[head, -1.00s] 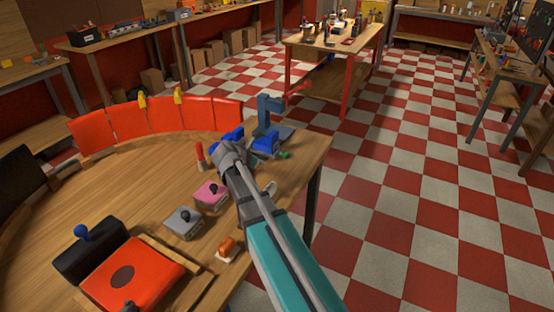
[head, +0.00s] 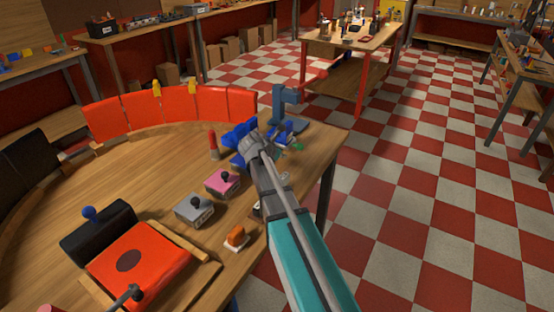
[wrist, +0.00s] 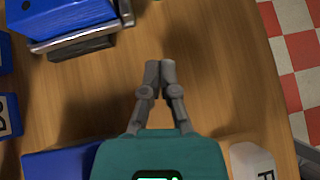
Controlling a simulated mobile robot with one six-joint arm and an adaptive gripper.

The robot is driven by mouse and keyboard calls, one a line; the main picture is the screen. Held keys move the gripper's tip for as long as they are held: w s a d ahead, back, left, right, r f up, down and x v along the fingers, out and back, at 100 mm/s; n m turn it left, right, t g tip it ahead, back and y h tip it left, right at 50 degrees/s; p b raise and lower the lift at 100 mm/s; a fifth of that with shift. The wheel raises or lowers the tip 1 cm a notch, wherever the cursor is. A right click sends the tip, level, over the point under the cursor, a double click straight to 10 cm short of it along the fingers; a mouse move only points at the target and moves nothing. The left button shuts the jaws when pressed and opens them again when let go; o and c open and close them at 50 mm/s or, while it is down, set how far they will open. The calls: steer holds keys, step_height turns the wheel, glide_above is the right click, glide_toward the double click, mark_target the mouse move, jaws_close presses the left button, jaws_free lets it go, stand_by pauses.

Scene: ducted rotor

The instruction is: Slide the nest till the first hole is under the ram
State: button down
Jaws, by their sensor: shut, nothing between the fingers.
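A blue press (head: 284,108) with a red lever stands at the far right corner of the round table; its ram is too small to make out. A blue block on a grey metal edge (wrist: 70,25) shows at the upper left of the wrist view, and may be the nest; its holes are not visible. My gripper (wrist: 160,67) is shut and empty over bare wood, to the right of and apart from that block in the wrist view.
Blue parts (wrist: 8,115) lie at the left edge of the wrist view, and a white piece marked F (wrist: 252,161) at the lower right. Pink (head: 222,183) and grey (head: 194,210) boxes with black knobs stand left of my arm. The table edge is close on the right.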

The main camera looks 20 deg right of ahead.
mark_target(291, 158)
steer(key=b+x, duration=0.2)
steer(key=x, duration=0.1)
steer(key=shift+d+f, duration=0.1)
steer(key=shift+f, duration=0.2)
steer(key=shift+w+d+r+p, duration=0.25)
steer(key=shift+d+p, duration=0.05)
steer(key=shift+d, duration=0.2)
steer(key=shift+w+d+r+p, duration=0.25)
steer(key=shift+d, duration=0.2)
steer(key=shift+w+d+r, duration=0.1)
steer(key=shift+w+d, duration=0.25)
steer(key=shift+d, duration=0.4)
steer(key=shift+w, duration=0.1)
